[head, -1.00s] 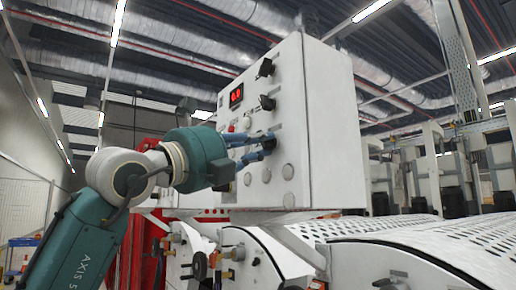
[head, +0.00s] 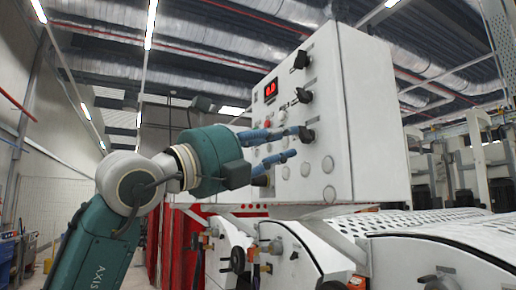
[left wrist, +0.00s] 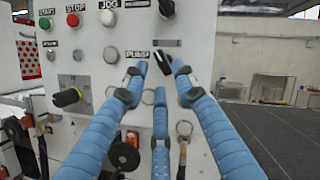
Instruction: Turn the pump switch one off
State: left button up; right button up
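The pump switch (left wrist: 163,62) is a black knob beside the "PUMP" label on a white control panel (head: 333,160). In the left wrist view it points up and to the left. In the head view the knob (head: 307,134) shows at the fingertips. My left gripper (left wrist: 159,72) has blue segmented fingers, spread apart with one tip on each side of the knob and a third finger below. I cannot tell whether they touch it. In the head view the left gripper (head: 296,143) reaches the panel face from the left. My right gripper is not in view.
Green start (left wrist: 44,23), red stop (left wrist: 73,20) and white jog (left wrist: 107,18) buttons sit upper left.

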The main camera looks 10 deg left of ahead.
pick_arm(q)
jog(key=v, duration=0.7)
jog(key=shift+s+a+f, duration=0.1)
jog(key=shift+a, duration=0.05)
